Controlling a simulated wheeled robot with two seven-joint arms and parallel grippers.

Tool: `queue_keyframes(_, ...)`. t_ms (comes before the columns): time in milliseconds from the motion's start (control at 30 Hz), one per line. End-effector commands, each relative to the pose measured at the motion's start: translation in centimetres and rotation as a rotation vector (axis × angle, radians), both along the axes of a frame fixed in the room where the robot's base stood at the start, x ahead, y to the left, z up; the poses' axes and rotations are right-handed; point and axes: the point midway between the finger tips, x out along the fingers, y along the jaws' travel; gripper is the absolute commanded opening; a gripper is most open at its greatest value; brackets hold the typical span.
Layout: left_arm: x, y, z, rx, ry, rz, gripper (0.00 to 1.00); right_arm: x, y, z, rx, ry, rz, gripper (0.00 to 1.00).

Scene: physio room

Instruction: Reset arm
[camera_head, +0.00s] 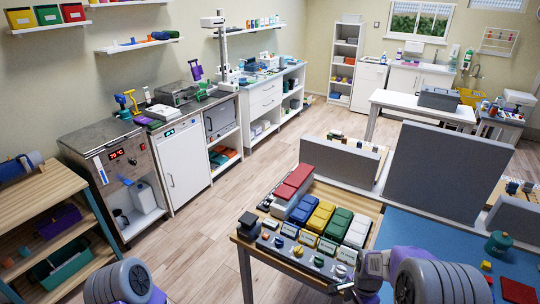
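My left arm (122,282) shows only as a grey ribbed, purple-trimmed part at the bottom left edge. Its gripper is out of the picture. My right arm (435,282) comes in at the bottom right, grey ribbed with purple parts. Its front end, with the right gripper (345,287), reaches left to the near right corner of the wooden table (260,256). The fingers are small and dark, and I cannot tell whether they are open or shut. No held thing can be made out.
The table bears coloured bins (320,217) and several small knobs. Grey partitions (435,170) and a blue mat (430,235) lie to the right. A wooden shelf (50,200) stands at left, a steel cabinet (125,165) behind it. The wooden floor (185,235) between is clear.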

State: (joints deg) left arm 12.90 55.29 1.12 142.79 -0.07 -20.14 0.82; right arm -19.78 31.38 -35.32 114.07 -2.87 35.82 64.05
Motion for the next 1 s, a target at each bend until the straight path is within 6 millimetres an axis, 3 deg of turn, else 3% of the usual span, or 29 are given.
queue_keyframes(33, 0.1, 0.0, 0.0, 0.001, -0.003, 0.001, 0.0, -0.6, 0.5, -1.6, 0.008, 0.007, 0.051, 0.65)
queue_keyframes(267, 0.2, 0.0, 0.0, 0.001, -0.004, 0.0, 0.0, -3.4, 3.2, -8.0, 0.059, -0.002, 0.32, 0.65)
queue_keyframes(367, 0.1, 0.0, 0.0, 0.001, -0.003, 0.0, 0.0, -5.5, 5.0, -11.0, 0.098, -0.013, 0.458, 0.65)
queue_keyframes(533, 0.1, 0.0, 0.0, 0.0, -0.002, 0.0, 0.0, -10.7, 9.6, -15.8, 0.199, -0.073, 0.737, 0.65)
queue_keyframes(700, 0.1, 0.0, 0.0, 0.001, -0.003, 0.001, 0.0, -14.5, 13.6, -17.3, 0.272, -0.175, 0.943, 0.65)
queue_keyframes(800, 0.1, 0.0, 0.0, 0.001, -0.003, 0.0, 0.0, -15.4, 14.7, -17.4, 0.285, -0.214, 1.001, 0.65)
queue_keyframes(1000, 0.1, 0.0, 0.0, 0.0, -0.002, 0.001, 0.0, -15.6, 15.2, -17.4, 0.288, -0.232, 1.024, 0.65)
